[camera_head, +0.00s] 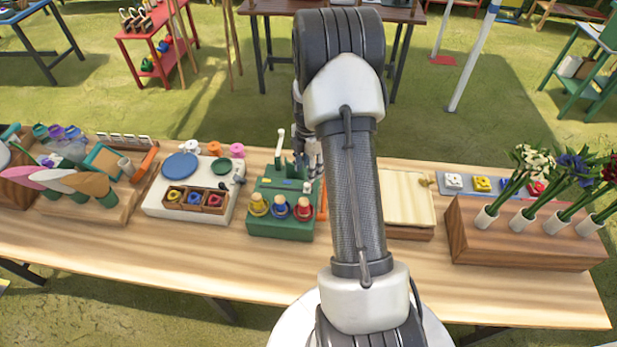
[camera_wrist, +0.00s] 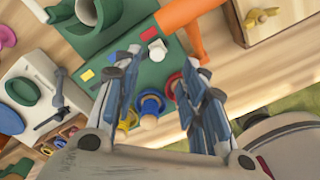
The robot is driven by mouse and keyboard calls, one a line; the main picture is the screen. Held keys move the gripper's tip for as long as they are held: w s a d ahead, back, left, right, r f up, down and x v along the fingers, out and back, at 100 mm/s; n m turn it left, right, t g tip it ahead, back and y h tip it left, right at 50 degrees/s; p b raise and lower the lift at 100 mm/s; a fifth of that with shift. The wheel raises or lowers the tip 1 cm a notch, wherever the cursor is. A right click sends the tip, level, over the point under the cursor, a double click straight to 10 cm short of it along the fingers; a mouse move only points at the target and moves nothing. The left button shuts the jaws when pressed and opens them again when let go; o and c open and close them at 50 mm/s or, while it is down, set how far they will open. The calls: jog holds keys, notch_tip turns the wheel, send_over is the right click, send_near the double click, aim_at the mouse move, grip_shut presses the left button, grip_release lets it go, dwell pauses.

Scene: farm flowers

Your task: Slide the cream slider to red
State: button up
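The green board (camera_head: 268,225) stands on the table left of my arm. It also shows in the wrist view (camera_wrist: 158,78). The small cream slider (camera_wrist: 157,47) sits on this board, close beside the red mark (camera_wrist: 148,34). A yellow mark (camera_wrist: 88,75) lies farther left along the board; in the head view a blue mark (camera_head: 289,181) shows too. My gripper (camera_wrist: 163,60) is open, its two fingers apart with the slider seen between their tips. I cannot tell whether a finger touches it. In the head view my arm hides part of this area.
Yellow, blue and red ringed knobs (camera_head: 280,208) stand along the board's front. Upright green parts (camera_wrist: 100,20) and an orange bar (camera_wrist: 188,12) rise near the slider. A white board with a blue disc (camera_head: 181,166) is left; a wooden box (camera_head: 408,200) is right.

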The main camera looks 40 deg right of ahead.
notch_tip(320, 180, up, 5)
jog(key=shift+r, duration=0.1)
dwell(0.7)
